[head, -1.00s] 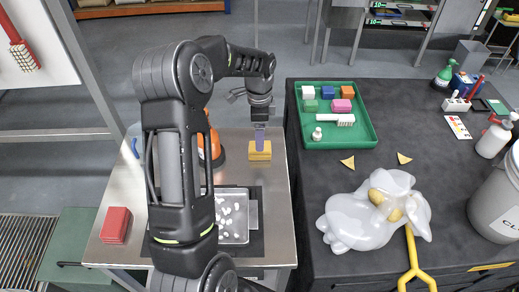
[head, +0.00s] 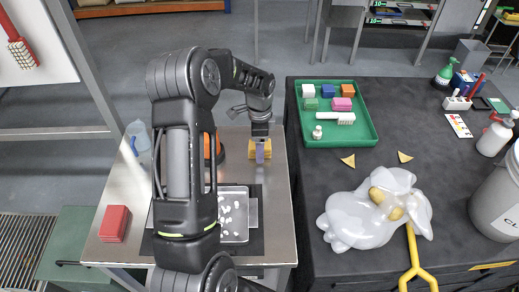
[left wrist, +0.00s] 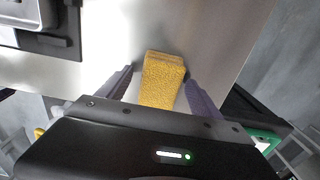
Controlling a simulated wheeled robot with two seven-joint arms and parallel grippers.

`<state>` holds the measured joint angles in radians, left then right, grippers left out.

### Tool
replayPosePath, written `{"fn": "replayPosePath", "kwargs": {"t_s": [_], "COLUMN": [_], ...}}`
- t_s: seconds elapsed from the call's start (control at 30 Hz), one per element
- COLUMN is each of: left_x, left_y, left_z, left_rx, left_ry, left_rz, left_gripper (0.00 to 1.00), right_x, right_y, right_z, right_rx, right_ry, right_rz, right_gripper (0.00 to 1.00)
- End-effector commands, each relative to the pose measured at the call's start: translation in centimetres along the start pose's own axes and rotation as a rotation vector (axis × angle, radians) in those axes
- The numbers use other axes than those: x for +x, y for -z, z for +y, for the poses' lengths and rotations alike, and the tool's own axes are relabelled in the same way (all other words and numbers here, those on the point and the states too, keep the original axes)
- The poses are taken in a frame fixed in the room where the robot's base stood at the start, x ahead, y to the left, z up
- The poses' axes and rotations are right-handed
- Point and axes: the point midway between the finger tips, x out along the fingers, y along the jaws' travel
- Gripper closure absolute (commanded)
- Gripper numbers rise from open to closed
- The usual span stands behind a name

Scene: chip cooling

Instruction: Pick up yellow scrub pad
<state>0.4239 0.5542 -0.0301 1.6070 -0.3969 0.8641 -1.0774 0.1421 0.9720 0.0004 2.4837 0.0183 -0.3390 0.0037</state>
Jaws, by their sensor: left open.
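The yellow scrub pad (head: 253,154) stands on the steel table near its right edge in the head view. It also shows in the left wrist view (left wrist: 161,82) as a yellow, rough-textured block. My left gripper (head: 260,152) is over the pad, pointing down. In the left wrist view my left gripper (left wrist: 156,88) is open, with one purple-grey finger on each side of the pad. I cannot tell whether either finger touches it. My right gripper is not in view.
A metal tray with white pieces (head: 234,235) lies on the steel table (head: 270,215). A red block (head: 114,224) is at the left. An orange object (head: 214,147) stands left of the pad. The dark table at right holds a green tray (head: 367,133) and a plastic bag (head: 350,215).

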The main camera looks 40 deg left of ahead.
Motion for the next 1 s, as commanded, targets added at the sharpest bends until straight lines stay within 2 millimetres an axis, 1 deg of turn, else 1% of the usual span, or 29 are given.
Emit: {"fn": "replayPosePath", "kwargs": {"t_s": [0.5, 1.0], "left_x": [-0.08, -0.08], "left_y": [0.0, 0.0], "left_z": [0.0, 0.0], "left_rx": [0.0, 0.0], "left_ry": [0.0, 0.0], "left_rz": [0.0, 0.0], "left_gripper": [0.25, 0.65], "right_x": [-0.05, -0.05], "right_y": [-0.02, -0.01], "right_z": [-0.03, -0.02], "right_rx": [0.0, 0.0], "right_ry": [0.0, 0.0], "right_rz": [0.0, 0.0], "right_gripper": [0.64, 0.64]}}
